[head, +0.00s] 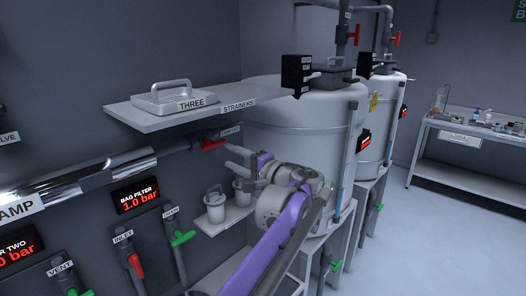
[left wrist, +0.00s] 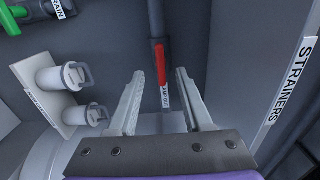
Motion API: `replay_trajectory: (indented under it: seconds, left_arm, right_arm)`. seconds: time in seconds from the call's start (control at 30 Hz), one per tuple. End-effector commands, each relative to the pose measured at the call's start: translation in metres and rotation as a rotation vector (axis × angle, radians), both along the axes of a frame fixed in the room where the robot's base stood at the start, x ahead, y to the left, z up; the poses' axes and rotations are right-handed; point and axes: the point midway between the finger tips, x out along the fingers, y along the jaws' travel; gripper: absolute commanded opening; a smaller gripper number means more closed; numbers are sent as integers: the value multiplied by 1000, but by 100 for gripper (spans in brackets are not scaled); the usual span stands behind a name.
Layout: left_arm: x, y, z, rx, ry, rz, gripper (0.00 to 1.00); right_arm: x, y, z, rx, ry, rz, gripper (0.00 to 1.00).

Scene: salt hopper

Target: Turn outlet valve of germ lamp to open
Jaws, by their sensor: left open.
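The germ lamp is a shiny steel tube (head: 75,188) on the wall at the left, its label partly cut off. A pipe runs right from it to a valve with a red lever handle (head: 212,145), just under the shelf. In the left wrist view the red handle (left wrist: 161,62) lies in line with its pipe, with a label reading "LAMP OUT" beside it. My left gripper (head: 236,158) is open and close to the handle. In the left wrist view the fingers (left wrist: 160,75) stand on either side of the handle's line, with no clear contact. My right gripper is out of view.
A shelf (head: 165,121) with a lidded metal strainer pan overhangs the valve. A small ledge with two white cups (head: 215,203) sits below. Large white tanks (head: 300,120) stand to the right. Other valves (head: 180,238) line the lower left wall.

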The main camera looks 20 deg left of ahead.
Motion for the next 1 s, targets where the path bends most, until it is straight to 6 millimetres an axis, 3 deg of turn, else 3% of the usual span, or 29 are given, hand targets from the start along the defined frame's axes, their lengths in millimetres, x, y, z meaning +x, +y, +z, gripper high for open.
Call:
replay_trajectory:
  seconds: [0.13, 0.23, 0.37, 0.47, 0.57, 0.7, 0.83, 1.0]
  left_arm:
    - [-4, 2, -4, -17, 4, -1, 50]
    - [-21, 8, -24, -102, 21, -4, 50]
    - [-67, 16, -83, -334, 56, -18, 50]
    - [-114, 9, -142, -565, 69, -35, 50]
    - [-161, -8, -199, -798, 61, -51, 50]
    - [-221, -46, -271, -1114, 17, -72, 50]
    - [-262, -82, -319, -1354, -45, -86, 50]
    - [-288, -110, -349, -1532, -105, -95, 50]
  right_arm:
    - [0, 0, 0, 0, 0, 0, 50]
    - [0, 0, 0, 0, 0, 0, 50]
    - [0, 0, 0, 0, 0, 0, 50]
    - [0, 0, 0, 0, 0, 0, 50]
    - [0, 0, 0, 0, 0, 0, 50]
    - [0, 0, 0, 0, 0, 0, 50]
    - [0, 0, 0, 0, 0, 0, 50]
    - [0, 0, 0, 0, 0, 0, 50]
